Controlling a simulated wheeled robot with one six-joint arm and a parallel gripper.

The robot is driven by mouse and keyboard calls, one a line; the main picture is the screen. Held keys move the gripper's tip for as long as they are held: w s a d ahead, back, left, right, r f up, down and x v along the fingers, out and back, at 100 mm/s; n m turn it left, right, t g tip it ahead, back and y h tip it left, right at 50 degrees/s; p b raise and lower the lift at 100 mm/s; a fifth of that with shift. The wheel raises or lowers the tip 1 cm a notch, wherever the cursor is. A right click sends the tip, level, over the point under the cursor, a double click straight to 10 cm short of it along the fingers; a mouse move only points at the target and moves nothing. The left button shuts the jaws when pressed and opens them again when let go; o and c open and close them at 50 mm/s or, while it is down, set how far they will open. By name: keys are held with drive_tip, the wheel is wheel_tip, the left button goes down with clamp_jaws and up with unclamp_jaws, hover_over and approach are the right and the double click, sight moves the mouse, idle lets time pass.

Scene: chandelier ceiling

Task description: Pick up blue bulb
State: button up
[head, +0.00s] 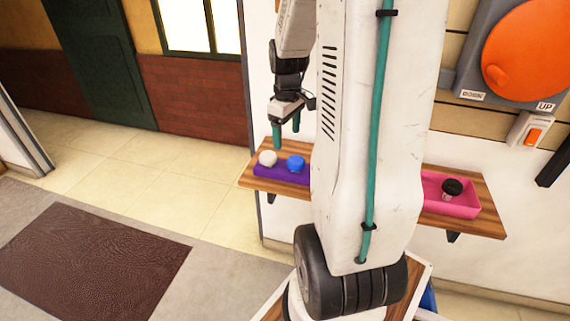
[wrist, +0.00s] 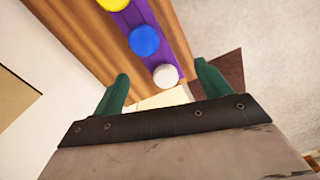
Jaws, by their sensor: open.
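The blue bulb (head: 295,164) sits in a purple holder (head: 268,173) on a wooden wall shelf in the head view. It also shows in the wrist view (wrist: 145,41), in a row between a yellow bulb (wrist: 113,4) and a white bulb (wrist: 166,75). The white bulb shows left of the blue one in the head view (head: 268,158). The yellow bulb is hidden behind my arm there. My gripper (head: 286,135) is open and empty, with green fingers pointing down above the holder. In the wrist view its fingertips (wrist: 160,78) frame the white bulb's side of the row.
The wooden shelf (head: 464,229) extends right behind my arm and bears a pink tray (head: 436,190) with a dark-topped object (head: 452,188). A grey panel with an orange disc (head: 525,50) and a small switch (head: 531,132) are on the wall. Open floor lies left.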

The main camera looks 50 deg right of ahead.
sight(295, 160)
drive_tip(key=d+f, duration=0.3)
drive_tip(key=shift+s+f, duration=0.1)
drive_tip(key=shift+s, duration=0.2)
drive_tip(key=f, duration=0.6)
drive_tip(key=shift+s+f, duration=0.2)
drive_tip(key=shift+f, duration=0.2)
drive_tip(key=c, duration=1.1)
